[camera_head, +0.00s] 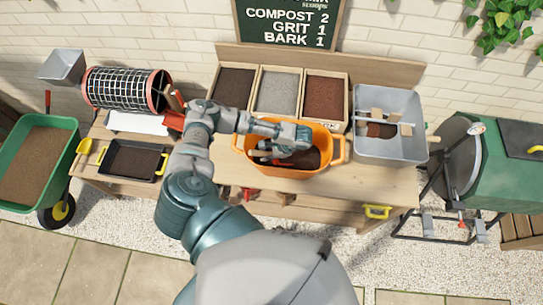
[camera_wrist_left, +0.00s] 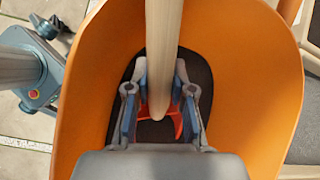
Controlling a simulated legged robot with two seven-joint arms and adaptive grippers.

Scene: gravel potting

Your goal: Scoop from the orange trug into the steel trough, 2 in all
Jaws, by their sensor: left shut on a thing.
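The orange trug (camera_head: 338,148) stands on the bench with dark soil in its bottom, and its walls fill the wrist view (camera_wrist_left: 255,70). My left gripper (camera_head: 278,155) is down inside the trug. It is shut on a tool with a pale wooden handle (camera_wrist_left: 164,45). A red part (camera_wrist_left: 175,122) of the tool shows between the fingers over the dark soil. I cannot tell whether it touches or holds soil. The grey steel trough (camera_head: 405,148) stands just right of the trug, with some dark material and light wooden pieces in it. My right gripper is out of view.
Wooden bins of dark, grey and reddish fill (camera_head: 277,94) stand behind the trug. A green barrow (camera_head: 62,130) and a green tumbler (camera_head: 500,165) flank the bench.

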